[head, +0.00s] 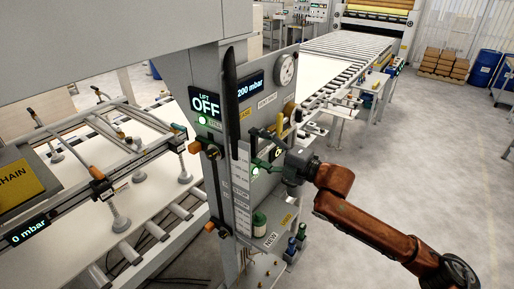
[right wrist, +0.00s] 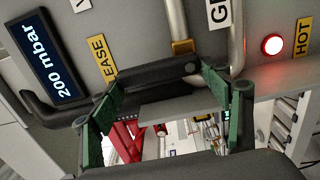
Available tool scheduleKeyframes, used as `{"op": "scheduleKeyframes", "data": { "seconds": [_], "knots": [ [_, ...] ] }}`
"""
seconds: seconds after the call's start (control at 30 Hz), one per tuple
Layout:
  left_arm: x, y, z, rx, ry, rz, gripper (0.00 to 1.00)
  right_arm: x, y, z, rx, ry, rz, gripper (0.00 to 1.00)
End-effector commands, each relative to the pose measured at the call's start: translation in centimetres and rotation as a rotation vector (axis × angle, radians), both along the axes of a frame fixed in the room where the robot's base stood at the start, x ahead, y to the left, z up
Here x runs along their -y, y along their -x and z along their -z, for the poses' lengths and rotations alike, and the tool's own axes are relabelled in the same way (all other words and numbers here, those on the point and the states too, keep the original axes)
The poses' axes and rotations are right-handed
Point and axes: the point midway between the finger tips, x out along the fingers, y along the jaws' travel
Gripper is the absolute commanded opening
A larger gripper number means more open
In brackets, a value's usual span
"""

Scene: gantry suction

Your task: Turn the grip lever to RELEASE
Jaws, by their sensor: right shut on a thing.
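In the head view my right gripper (head: 262,163) is at the front of the control panel (head: 242,190). The exact contact is hidden. My left gripper is out of view.
A display (head: 250,86) reads 200 mbar; the lift display (head: 205,104) reads OFF. A red lamp (right wrist: 272,44) is lit beside a HOT label (right wrist: 303,37). A pressure gauge (head: 286,69) and pipes crowd the panel. Open floor (head: 420,160) lies to the right.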

Motion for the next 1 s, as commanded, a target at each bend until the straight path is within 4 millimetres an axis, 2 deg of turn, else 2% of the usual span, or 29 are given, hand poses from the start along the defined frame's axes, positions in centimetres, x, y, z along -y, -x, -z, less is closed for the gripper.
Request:
{"op": "scheduleKeyframes", "data": {
  "seconds": [0.1, 0.13, 0.37, 0.73, 0.87, 1.0],
  "knots": [
    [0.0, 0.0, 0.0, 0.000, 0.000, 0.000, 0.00, 0.0, 0.0, 0.2, 0.004, 0.008, 0.000, 0.27],
    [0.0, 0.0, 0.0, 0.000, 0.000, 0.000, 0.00, 0.0, 0.0, 0.2, 0.004, 0.008, 0.000, 0.72],
    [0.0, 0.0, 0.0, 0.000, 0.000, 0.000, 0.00, 0.0, 0.0, 0.1, 0.003, 0.004, 0.000, 0.88],
    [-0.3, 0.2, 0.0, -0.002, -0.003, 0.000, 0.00, 0.4, 0.2, 0.1, 0.002, 0.002, 0.001, 0.88],
    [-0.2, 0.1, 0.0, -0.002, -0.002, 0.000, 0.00, 1.8, 1.0, 0.1, 0.003, 0.004, 0.003, 0.88],
    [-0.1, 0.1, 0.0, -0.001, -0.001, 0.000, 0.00, 4.2, 2.5, 0.1, 0.003, 0.006, 0.004, 0.88]
  ]
}}
